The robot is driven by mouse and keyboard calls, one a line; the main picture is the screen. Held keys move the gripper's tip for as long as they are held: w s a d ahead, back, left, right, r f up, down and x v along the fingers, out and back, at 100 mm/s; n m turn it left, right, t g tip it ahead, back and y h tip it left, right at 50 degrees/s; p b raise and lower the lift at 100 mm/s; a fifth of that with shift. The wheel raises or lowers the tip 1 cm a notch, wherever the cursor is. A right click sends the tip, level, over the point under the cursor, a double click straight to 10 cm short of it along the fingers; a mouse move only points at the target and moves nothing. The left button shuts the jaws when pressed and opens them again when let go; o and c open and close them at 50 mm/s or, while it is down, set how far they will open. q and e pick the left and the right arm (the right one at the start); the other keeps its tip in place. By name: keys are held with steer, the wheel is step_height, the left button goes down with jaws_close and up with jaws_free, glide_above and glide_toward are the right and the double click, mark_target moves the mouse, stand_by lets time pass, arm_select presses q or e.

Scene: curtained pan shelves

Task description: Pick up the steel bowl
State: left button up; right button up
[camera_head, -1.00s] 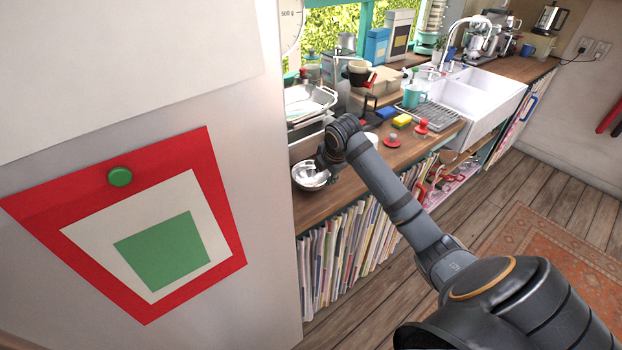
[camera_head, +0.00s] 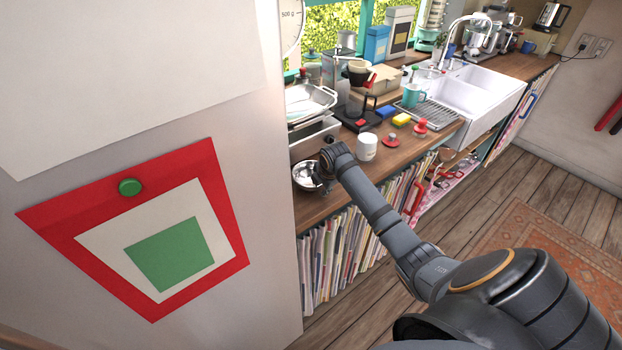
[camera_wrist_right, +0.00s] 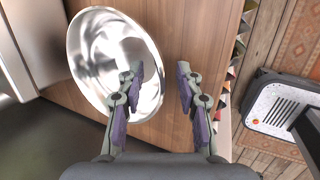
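The steel bowl (camera_head: 304,172) is shiny and round and stands on the wooden counter beside the pale panel. My right gripper (camera_head: 322,181) is at the bowl's right side and partly covered by my own wrist. In the right wrist view, the bowl (camera_wrist_right: 88,52) fills the upper left. I cannot tell whether a finger touches the bowl. My left gripper is not in view.
A white mug (camera_head: 366,147) stands right of my wrist. A metal tray (camera_head: 312,100) is behind the bowl. The pale panel (camera_head: 268,215) with a red and green picture closes off the left. Magazines (camera_head: 345,235) fill the shelf under the counter (camera_head: 402,155).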

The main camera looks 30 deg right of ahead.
jaws_close()
steer(key=shift+r+b, duration=0.55)
steer(key=shift+b, duration=0.05)
steer(key=shift+r+b, duration=0.5)
steer(key=shift+r, duration=0.2)
steer(key=s+a+r+b, duration=0.3)
steer(key=s+a+r, duration=0.2)
steer(key=s+r, duration=0.5)
steer(key=shift+s+r+b, duration=0.3)
steer(key=shift+s+b, duration=0.05)
steer(key=shift+s, duration=1.25)
steer(key=shift+w+a, duration=0.1)
